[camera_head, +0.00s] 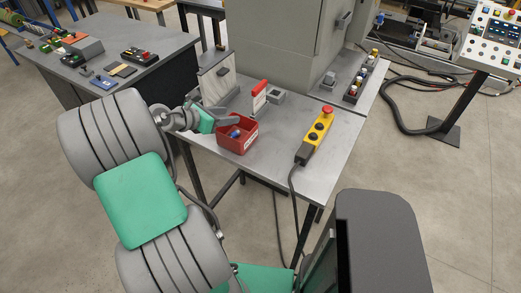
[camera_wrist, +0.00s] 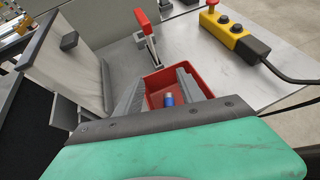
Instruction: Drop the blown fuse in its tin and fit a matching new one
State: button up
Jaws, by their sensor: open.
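The red tin (camera_head: 238,139) stands on the grey bench near its left front edge; it also shows in the wrist view (camera_wrist: 185,101). A blue fuse-like piece (camera_wrist: 169,99) with a pale end lies inside it, and shows small and partly covered in the head view (camera_head: 235,133). My gripper (camera_head: 228,119) is over the tin's back left side. In the wrist view its two fingers (camera_wrist: 163,76) are spread with nothing between them, above the tin. Several small capped pieces (camera_head: 352,90) stand in a dark holder at the bench's right edge; I cannot tell which match.
A yellow control pendant (camera_head: 316,134) and cable lie right. The bench front centre is clear.

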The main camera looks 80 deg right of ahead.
jog(key=v, duration=0.6)
jog(key=shift+w+a+r, duration=0.15)
jog(key=shift+a+r, duration=0.05)
jog(key=shift+a, duration=0.05)
